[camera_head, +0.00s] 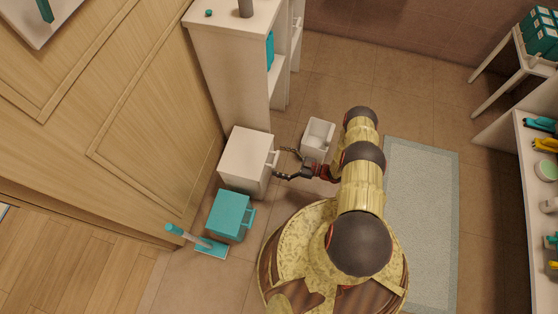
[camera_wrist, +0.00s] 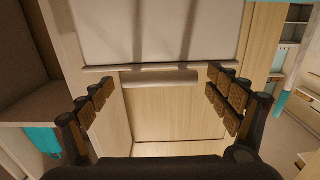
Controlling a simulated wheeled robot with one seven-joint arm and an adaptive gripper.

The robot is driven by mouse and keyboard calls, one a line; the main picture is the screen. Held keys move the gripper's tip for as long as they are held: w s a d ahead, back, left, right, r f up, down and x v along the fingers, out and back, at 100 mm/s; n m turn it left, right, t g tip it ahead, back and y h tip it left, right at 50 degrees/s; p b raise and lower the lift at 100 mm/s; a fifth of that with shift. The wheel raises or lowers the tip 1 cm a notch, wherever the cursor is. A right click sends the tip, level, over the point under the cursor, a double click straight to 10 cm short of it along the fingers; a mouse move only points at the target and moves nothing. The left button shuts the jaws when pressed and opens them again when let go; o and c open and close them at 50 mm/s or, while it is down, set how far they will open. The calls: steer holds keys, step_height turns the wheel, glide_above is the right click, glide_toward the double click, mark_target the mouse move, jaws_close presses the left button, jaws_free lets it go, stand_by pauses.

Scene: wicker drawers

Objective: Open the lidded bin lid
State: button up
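The lidded bin (camera_head: 246,158) is a white box on the floor at left of centre in the head view, beside the wooden cabinet. Its lid looks shut, and a small handle sticks out from its right side. In the wrist view, its pale surface (camera_wrist: 150,35) fills the top, and a pale handle bar (camera_wrist: 160,78) lies across the middle below it. My gripper (camera_head: 277,162) is at the handle side of the bin. In the wrist view, my gripper (camera_wrist: 160,92) is open, with one finger on each side of the bar. I cannot tell whether either finger touches it.
A teal handled box (camera_head: 230,214) and a teal flat-headed tool (camera_head: 205,245) are in front of the bin. A small white open container (camera_head: 318,137) stands on the floor behind my gripper. A white shelf unit (camera_head: 230,60) is behind the bin. A grey rug (camera_head: 425,220) lies right of my arm.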

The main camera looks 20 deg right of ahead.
steer(key=shift+c, duration=1.2)
steer(key=c, duration=1.4)
